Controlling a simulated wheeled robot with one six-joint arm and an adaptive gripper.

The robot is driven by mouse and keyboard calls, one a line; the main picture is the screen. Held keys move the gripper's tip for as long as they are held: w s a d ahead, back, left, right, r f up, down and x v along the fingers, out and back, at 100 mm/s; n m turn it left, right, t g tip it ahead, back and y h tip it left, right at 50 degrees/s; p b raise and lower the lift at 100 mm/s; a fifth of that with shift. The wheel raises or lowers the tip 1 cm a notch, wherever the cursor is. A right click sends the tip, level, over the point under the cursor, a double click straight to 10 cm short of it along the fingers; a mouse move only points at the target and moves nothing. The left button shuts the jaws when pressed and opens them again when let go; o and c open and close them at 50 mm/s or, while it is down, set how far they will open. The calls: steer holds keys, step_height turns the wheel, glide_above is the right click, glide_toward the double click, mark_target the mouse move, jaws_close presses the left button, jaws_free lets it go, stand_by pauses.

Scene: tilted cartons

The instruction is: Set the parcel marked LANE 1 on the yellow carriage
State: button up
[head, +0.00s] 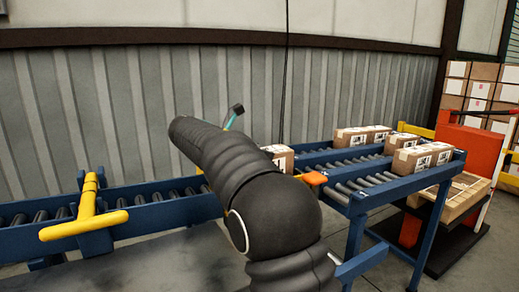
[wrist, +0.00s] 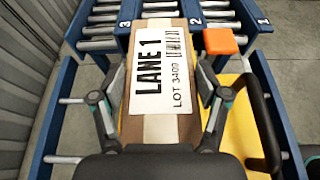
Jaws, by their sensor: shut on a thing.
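The parcel marked LANE 1 (wrist: 160,125) is a brown carton with a white label reading LANE 1 and LOT 3409. My gripper (wrist: 161,78) is shut on it, one finger on each long side. In the head view part of a carton (head: 278,156), seemingly this parcel, shows behind my arm; my fingers are hidden there. The yellow carriage (wrist: 238,125) shows in the wrist view below and to the right of the parcel, with a thin yellow strip on its left. I cannot tell whether the parcel touches the carriage.
Blue roller lanes numbered 3, 2 and 1 (wrist: 222,14) lie beyond the parcel. An orange block (wrist: 224,42) sits close to its right; a black handle (wrist: 262,110) stands farther right. Cartons (head: 420,156) lie on the lanes. A yellow T-shaped bar (head: 88,222) crosses the left conveyor.

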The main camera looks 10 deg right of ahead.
steer(key=o, duration=1.5)
steer(key=shift+r, duration=0.1)
steer(key=shift+r, duration=0.35)
steer(key=p+v, duration=0.1)
steer(key=v, duration=1.1)
steer(key=shift+r+p, duration=0.15)
steer(key=shift+p, duration=0.25)
